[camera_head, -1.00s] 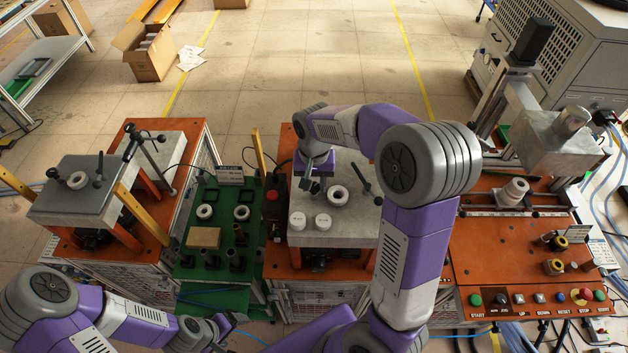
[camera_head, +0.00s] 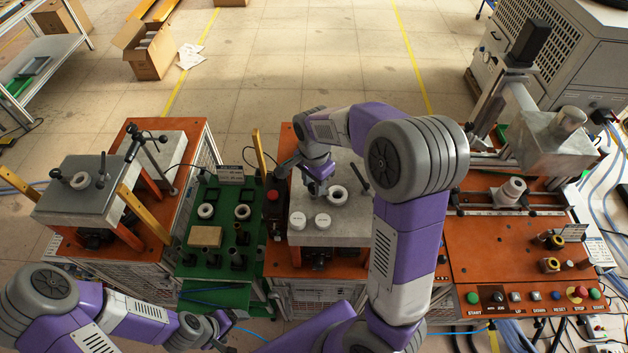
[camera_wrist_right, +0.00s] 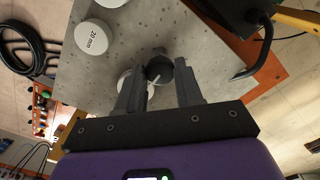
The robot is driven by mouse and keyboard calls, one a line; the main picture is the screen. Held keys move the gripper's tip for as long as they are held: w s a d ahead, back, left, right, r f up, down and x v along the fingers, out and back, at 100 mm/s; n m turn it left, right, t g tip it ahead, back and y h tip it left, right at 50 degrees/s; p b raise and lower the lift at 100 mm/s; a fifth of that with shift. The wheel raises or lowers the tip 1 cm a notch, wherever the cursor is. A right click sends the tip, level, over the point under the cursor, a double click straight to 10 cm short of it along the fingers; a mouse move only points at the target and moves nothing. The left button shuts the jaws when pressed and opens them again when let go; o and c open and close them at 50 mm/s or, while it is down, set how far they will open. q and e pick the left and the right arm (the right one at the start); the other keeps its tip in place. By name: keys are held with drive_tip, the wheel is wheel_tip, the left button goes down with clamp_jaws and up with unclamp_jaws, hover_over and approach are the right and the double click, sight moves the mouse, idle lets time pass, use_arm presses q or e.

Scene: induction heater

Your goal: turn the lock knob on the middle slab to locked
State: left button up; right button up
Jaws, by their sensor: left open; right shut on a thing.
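The middle slab (camera_head: 352,232) is a grey block on an orange-topped stand in the head view; its speckled top (camera_wrist_right: 105,65) fills much of the right wrist view. The lock knob (camera_wrist_right: 159,70) is small, round and dark with a white pointer line, on this slab. My right gripper (camera_head: 318,192) is down at the slab, its fingers on either side of the knob and shut on it, as the right wrist view (camera_wrist_right: 160,82) shows. In the head view the gripper hides the knob. My left gripper (camera_head: 222,328) is open and empty at the lower left, away from the slab.
A green fixture table (camera_head: 190,262) is left; an orange control panel (camera_head: 520,260) is right.

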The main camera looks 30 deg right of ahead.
idle(0.4)
drive_tip(key=shift+m, duration=0.3)
drive_tip(key=o, duration=1)
drive_tip(key=shift+o, duration=0.2)
drive_tip(key=shift+r, duration=0.1)
wheel_tip(320, 180, up, 8)
drive_tip(key=shift+f, duration=0.25)
